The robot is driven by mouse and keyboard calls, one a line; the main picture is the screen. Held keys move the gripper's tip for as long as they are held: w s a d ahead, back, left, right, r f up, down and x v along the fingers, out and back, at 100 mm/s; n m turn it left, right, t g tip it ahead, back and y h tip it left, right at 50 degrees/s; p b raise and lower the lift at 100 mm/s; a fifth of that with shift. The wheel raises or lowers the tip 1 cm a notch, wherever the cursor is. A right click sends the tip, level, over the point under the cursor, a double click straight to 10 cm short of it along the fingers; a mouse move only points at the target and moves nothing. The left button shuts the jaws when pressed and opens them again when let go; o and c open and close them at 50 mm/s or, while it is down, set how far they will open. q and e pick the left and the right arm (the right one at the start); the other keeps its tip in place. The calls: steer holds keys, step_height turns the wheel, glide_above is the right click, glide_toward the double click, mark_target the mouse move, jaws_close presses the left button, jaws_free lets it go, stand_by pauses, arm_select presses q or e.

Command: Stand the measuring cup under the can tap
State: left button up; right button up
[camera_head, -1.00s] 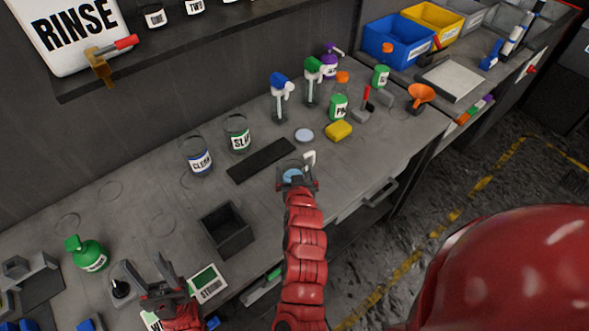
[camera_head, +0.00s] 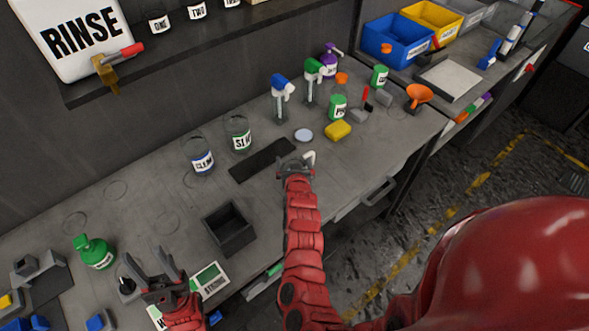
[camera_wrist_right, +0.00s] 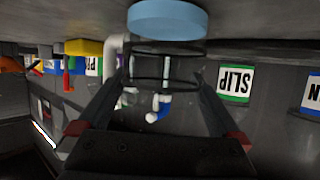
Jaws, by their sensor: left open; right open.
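The measuring cup is clear with a white handle (camera_head: 309,157); in the head view my right gripper (camera_head: 296,167) hides most of its body. In the right wrist view, which is upside down, the clear cup (camera_wrist_right: 168,62) shows between the two open fingers, with its light-blue lower part (camera_wrist_right: 168,20) and its handle to the left. I cannot tell whether a finger touches it. The can is the white RINSE container (camera_head: 80,40) on the shelf, with a brass tap (camera_head: 108,72) and red lever over the shelf edge. My left gripper (camera_head: 150,263) is open and empty at the lower left.
A black open box (camera_head: 228,229) stands to the left. A yellow sponge (camera_head: 338,131) lies to the right. The bench below the tap is mostly clear.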

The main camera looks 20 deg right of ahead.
steer(key=c, duration=1.3)
steer(key=shift+o, duration=0.2)
steer(key=shift+r, duration=0.1)
